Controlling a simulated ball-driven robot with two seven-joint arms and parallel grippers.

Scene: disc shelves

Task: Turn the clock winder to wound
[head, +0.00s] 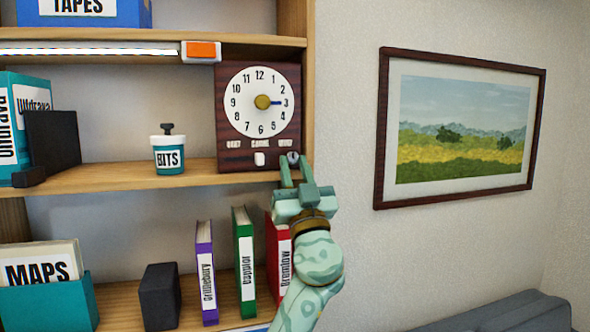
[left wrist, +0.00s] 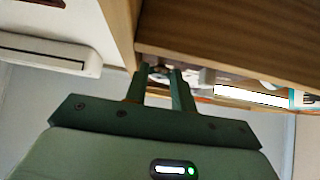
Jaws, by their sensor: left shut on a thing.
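The clock (head: 232,140) has a dark wooden body and a white dial with one blue hand pointing right, near the 3. It stands on the middle shelf at its right end. Small labels run along its lower front, above a white slider. The winder (head: 293,157) is a small grey knob at the clock's lower right corner. My left gripper (head: 294,172) reaches up from below and is shut on the winder. In the left wrist view its fingers (left wrist: 160,80) close on a small dark knob, partly hidden. My right gripper is not in view.
A wooden shelf edge (head: 130,180) runs just below the clock, close to my left fingers. A BITS jar (head: 167,155) stands left of the clock. Upright books, one green (head: 243,255), stand below. A framed picture (head: 460,125) hangs on the right wall.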

